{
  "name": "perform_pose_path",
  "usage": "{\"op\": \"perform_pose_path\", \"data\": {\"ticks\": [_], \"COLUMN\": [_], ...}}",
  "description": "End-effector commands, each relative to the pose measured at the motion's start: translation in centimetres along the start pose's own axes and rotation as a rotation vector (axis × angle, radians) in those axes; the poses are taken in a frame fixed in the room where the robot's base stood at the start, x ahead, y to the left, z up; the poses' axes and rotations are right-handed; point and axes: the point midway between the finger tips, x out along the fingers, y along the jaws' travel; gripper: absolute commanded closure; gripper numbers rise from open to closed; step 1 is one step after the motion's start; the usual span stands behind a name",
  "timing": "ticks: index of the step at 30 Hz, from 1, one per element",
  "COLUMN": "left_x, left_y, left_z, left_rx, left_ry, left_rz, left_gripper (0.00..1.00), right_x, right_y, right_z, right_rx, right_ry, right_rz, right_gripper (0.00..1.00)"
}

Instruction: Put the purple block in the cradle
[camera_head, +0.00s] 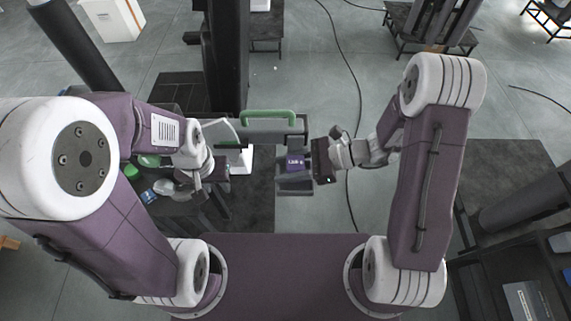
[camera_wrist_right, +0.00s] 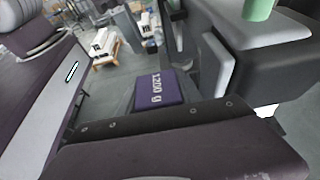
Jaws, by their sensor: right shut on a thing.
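The purple block (camera_head: 295,162) carries a white label, which reads 1200 g in the right wrist view (camera_wrist_right: 158,88). My right gripper (camera_head: 310,163) comes in from the right and is shut on it. A grey holder that looks like the cradle (camera_head: 294,187) lies under and around the block in the head view. I cannot tell whether the block rests on it or is held just above. My left gripper (camera_head: 197,184) is at the left, apart from the block, over the dark table; its fingers are too small to read.
A grey part with a green handle (camera_head: 268,114) sits just behind the block, by a dark column (camera_head: 227,60). Green and blue items (camera_head: 148,196) lie on a dark stand at the left. A black cable runs along the floor right of the column.

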Motion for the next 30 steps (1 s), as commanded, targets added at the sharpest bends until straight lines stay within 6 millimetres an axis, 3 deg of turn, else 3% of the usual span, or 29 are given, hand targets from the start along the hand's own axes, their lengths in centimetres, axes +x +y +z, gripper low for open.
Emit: {"op": "perform_pose_path", "data": {"ticks": [17,18,19,30], "left_x": [1.0,1.1,1.1,0.4], "left_y": [0.0,0.0,0.0,0.0], "left_z": [0.1,0.1,0.1,0.1], "left_rx": [0.000,0.000,0.000,0.000], "left_ry": [0.000,0.000,0.000,0.000], "left_rz": [0.000,0.000,0.000,0.000], "left_gripper": [0.64,0.64,0.64,0.64], "right_x": [0.4,0.5,0.5,0.2], "right_y": [0.0,0.0,0.0,0.0], "right_z": [-0.9,-1.1,-1.1,-0.4], "right_rx": [-0.001,0.000,0.000,0.000], "right_ry": [-0.004,0.000,0.000,0.000], "right_rz": [0.000,0.000,0.000,0.000], "right_gripper": [1.00,0.47,0.39,0.36]}}
